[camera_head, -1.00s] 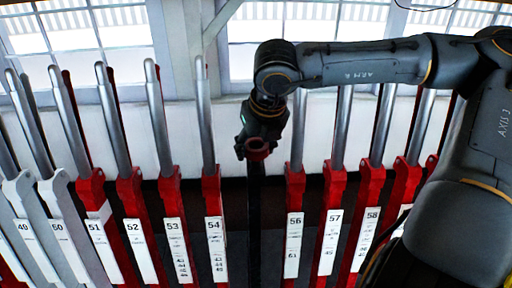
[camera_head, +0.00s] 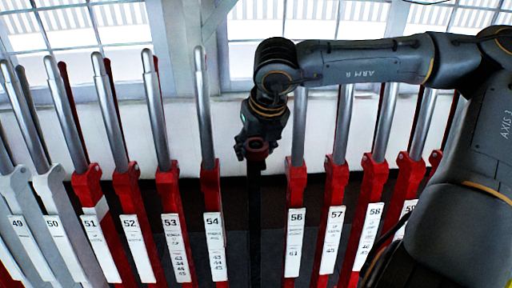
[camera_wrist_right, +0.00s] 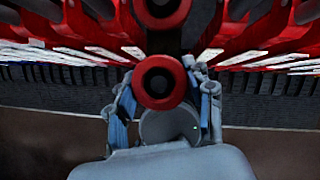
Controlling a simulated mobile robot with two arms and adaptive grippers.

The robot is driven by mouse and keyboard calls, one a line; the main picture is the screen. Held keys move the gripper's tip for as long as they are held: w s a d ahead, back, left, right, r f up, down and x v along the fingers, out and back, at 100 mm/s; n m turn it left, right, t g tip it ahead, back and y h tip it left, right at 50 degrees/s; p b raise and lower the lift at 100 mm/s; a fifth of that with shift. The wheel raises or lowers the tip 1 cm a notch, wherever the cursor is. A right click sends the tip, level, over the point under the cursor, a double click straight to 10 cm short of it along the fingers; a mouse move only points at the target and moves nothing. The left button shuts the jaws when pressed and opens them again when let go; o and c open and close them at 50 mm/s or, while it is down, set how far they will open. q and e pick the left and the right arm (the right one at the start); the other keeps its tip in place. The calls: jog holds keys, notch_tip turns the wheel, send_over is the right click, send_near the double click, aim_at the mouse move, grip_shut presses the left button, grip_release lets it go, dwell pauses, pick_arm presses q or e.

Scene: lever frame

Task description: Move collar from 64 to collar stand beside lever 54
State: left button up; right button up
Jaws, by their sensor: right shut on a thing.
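My right gripper (camera_head: 257,148) hangs from the right arm in the middle of the head view, in the gap between lever 54 (camera_head: 206,120) and lever 56 (camera_head: 299,130). It is shut on a red collar (camera_wrist_right: 160,82), a ring with a dark hole, held between its fingers in the right wrist view. In the head view the collar lies at the gripper's lower end, partly hidden. A dark upright post (camera_head: 254,215) stands just below it; I cannot tell whether they touch. My left gripper is not in view.
Red levers with white number plates stand close on both sides, among them lever 53 (camera_head: 158,120) and lever 57 (camera_head: 343,125). Grey-white levers (camera_head: 60,215) stand at the left. A second red ring (camera_wrist_right: 162,10) shows at the top of the right wrist view.

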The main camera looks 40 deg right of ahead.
jog(key=shift+f, duration=0.15)
jog(key=o, duration=1.2)
jog(key=shift+o, duration=0.7)
jog(key=p+v, duration=0.2)
jog(key=v, duration=0.7)
jog(key=shift+p, duration=0.3)
